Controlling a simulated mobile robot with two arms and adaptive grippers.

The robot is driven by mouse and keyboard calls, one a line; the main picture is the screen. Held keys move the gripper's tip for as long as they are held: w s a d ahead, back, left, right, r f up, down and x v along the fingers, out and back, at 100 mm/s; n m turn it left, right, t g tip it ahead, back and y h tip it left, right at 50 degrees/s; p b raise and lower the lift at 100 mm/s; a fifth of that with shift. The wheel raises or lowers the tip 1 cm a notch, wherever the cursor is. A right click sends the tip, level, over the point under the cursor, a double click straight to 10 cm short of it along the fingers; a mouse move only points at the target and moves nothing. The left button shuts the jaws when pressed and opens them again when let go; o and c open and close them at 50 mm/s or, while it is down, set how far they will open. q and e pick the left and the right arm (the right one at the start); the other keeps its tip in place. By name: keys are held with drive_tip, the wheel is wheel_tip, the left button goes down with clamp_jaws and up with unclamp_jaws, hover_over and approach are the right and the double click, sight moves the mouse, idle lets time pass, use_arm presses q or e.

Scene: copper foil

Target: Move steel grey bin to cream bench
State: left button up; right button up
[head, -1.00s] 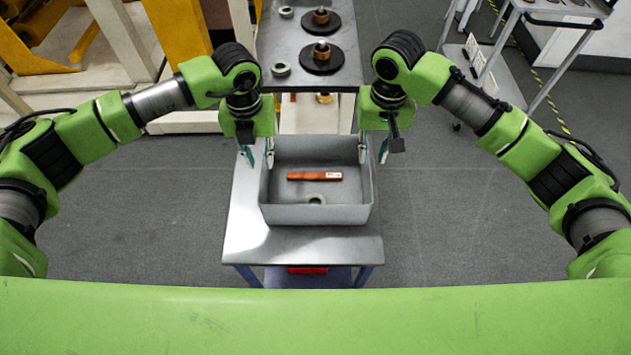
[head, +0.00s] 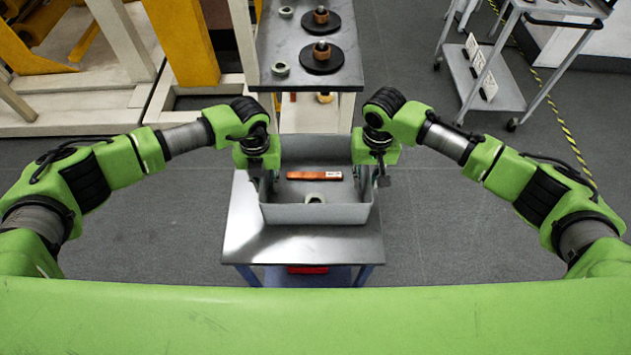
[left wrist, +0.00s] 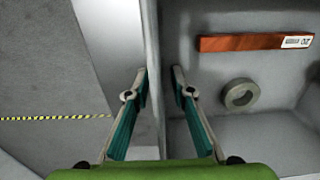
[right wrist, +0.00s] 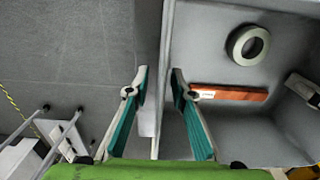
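The steel grey bin (head: 317,214) stands on a small steel table (head: 315,246) in the head view. It holds an orange-brown bar with a white label (head: 314,175) and a grey ring (head: 316,198). My left gripper (left wrist: 160,80) straddles the bin's left wall (left wrist: 154,45), one finger inside and one outside, with gaps showing. My right gripper (right wrist: 160,80) straddles the right wall (right wrist: 166,40) the same way, also open. In the head view the fingers are mostly hidden by the hands. A bench with a dark grey top (head: 304,88) and cream lower parts stands behind the bin.
The bench carries two black discs with copper-coloured pieces (head: 322,60) and grey rings (head: 280,69), leaving some bare top. A grey cart (head: 485,75) stands at the right back. Yellow and cream framing (head: 180,50) stands at the left back. Floor beside the table is clear.

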sight(369, 168)
use_arm(q)
clamp_jaws()
use_arm(e)
clamp_jaws()
use_arm(q)
drive_tip(key=shift+w+r, duration=0.15)
drive_tip(key=shift+r, duration=0.05)
use_arm(e)
drive_tip(key=shift+w+r, duration=0.1)
drive_tip(key=shift+r, duration=0.1)
